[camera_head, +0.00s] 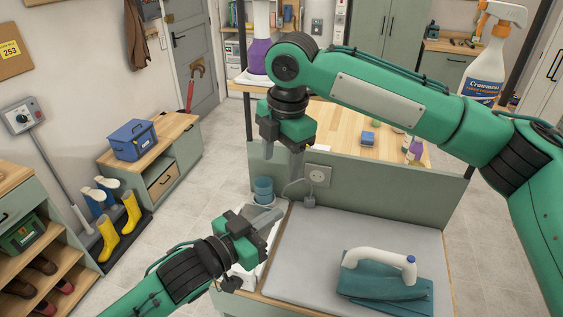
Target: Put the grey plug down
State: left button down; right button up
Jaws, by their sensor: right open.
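My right gripper (283,160) points down, open and empty, above and left of the socket, apart from the plug. My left gripper (268,222) is lower, over the board's left edge, left of the plug. Its fingers overlap in view, so its opening is unclear.
The grey board (320,245) has free room at its middle. A teal cup (263,187) stands left of the socket. The green panel (410,195) rises behind the board.

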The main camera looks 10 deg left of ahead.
notch_tip(320, 180, down, 13)
jog(key=s+n+h, duration=0.1)
jog(key=shift+r+n, duration=0.15)
jog(key=shift+n, duration=0.15)
jog(key=shift+d, duration=0.1)
grip_shut()
grip_release()
dwell(0.5)
notch_tip(320, 180, up, 12)
dwell(0.6)
